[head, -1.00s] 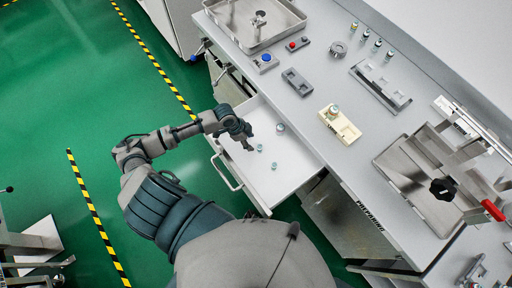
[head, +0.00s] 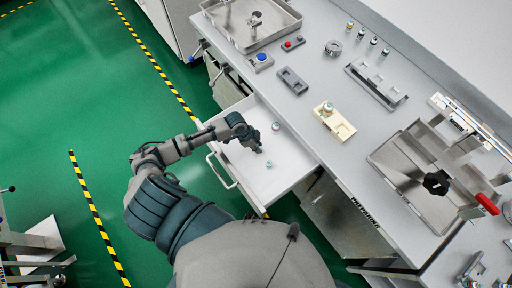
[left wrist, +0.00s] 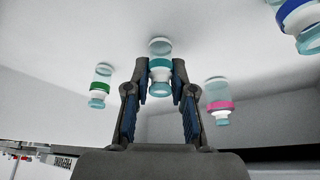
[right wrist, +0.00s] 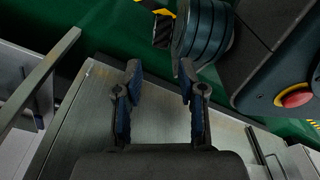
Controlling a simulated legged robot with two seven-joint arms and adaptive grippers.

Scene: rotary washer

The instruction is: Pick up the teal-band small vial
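The teal-band small vial (left wrist: 160,64) stands between the fingertips of my left gripper (left wrist: 160,72) in the left wrist view. The fingers are drawn in closer than those of my right gripper, and both tips appear to touch the vial's sides. It seems still at the drawer floor; a lift is not visible. In the head view my left gripper (head: 258,149) reaches down into the open drawer and hides this vial. My right gripper (right wrist: 160,82) is open and empty in the right wrist view.
A green-band vial (left wrist: 101,85) and a pink-band vial (left wrist: 218,103) stand close on either side.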

